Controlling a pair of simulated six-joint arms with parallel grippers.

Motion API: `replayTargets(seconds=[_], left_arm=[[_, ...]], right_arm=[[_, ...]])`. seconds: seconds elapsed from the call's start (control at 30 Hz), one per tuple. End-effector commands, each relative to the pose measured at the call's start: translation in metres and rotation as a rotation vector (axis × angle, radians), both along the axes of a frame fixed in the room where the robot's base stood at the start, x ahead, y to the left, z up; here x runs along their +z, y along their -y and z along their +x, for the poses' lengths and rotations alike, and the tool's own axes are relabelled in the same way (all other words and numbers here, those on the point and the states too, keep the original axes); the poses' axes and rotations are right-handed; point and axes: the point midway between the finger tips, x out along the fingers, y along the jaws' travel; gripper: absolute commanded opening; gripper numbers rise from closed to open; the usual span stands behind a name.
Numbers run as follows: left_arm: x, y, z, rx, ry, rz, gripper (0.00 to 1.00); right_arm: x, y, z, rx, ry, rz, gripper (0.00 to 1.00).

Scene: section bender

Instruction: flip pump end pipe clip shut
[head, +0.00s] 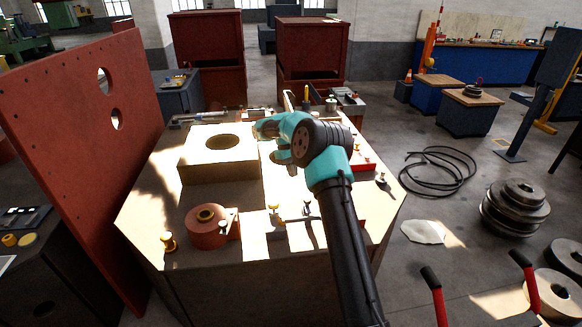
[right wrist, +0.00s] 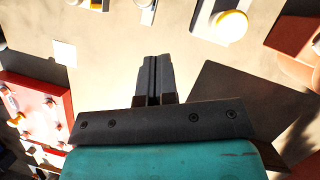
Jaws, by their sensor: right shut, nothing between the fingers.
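I cannot tell for certain which fitting is the pump end pipe clip. A small bracket with a yellow knob (head: 274,217) stands near the front edge of the bench; it shows at the top of the right wrist view (right wrist: 231,22). A small grey metal fitting (head: 307,211) sits just right of it, cut off at the top of the right wrist view (right wrist: 147,8). My right gripper (right wrist: 153,78) is shut and empty, apart from both fittings and over bare bench top. In the head view its teal wrist hides its fingertips. My left gripper is out of view.
A red round housing (head: 206,227) and a yellow knob (head: 168,241) stand at the bench's front left. A tan block with a hole (head: 222,163) is behind. A red tray (right wrist: 40,112) lies at the right side. A tall red plate (head: 80,150) borders the left.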

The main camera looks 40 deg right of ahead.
Motion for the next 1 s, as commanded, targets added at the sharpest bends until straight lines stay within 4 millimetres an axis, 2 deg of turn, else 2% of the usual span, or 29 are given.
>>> replayTargets(seconds=[0.1,0.23,0.6,1.0], left_arm=[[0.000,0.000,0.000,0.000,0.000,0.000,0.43],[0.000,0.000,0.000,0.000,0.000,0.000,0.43],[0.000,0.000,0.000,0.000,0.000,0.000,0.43],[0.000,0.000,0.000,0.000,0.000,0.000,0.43]], right_arm=[[0.012,0.000,0.006,0.000,0.001,0.000,0.00],[0.018,0.000,0.007,0.000,0.000,0.000,0.00],[0.018,0.001,0.009,0.000,0.000,0.000,0.00],[0.017,0.022,0.033,-0.001,0.000,0.000,0.00]])
